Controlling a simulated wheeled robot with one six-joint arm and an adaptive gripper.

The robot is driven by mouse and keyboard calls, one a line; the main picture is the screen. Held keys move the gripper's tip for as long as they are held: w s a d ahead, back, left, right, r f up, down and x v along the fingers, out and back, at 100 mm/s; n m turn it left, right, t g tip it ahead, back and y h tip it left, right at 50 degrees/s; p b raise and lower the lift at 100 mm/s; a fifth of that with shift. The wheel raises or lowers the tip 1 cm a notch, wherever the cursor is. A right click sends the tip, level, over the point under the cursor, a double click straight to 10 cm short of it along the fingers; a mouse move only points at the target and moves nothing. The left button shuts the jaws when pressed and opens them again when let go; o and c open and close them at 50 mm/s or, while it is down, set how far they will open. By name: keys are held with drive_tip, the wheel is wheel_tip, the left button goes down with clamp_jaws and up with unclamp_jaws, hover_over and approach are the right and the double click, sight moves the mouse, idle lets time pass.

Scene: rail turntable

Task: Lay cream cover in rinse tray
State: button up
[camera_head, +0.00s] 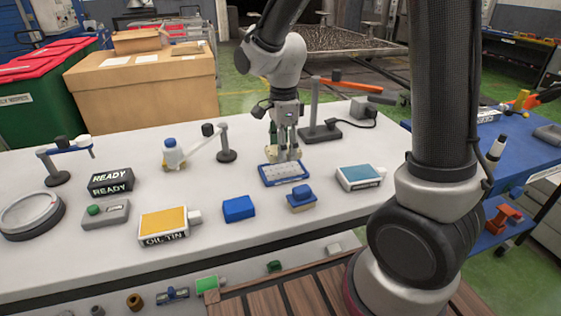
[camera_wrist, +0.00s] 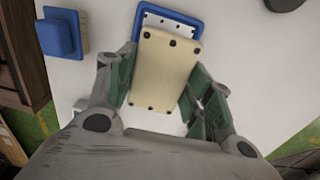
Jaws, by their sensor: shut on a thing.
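The cream cover (camera_wrist: 165,68), a flat plate with dark dots along its ends, is between my gripper's green fingers (camera_wrist: 160,92) in the wrist view, and they are shut on it. In the head view my gripper (camera_head: 287,152) is above the back of a blue-rimmed tray-like piece (camera_head: 284,180) with a pale dotted face. The cover partly overlaps this piece (camera_wrist: 194,17) in the wrist view; I cannot tell whether they touch. A pale box with a light-blue top and a side spout (camera_head: 359,176) stands to the right. It may be the rinse tray; no label is readable.
A blue-topped block (camera_head: 301,196) and a blue block (camera_head: 238,209) are in front. A yellow-topped oil tin (camera_head: 164,224) is at front left. A dark stand with an orange-handled arm (camera_head: 320,131) is behind. Bare table lies between the blue-rimmed piece and the light-blue-topped box.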

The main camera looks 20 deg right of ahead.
sight(283, 170)
drive_tip(key=shift+f, duration=2.3)
drive_tip(key=shift+f, duration=0.2)
drive_tip(key=o, duration=1.2)
drive_tip(key=shift+o, duration=0.2)
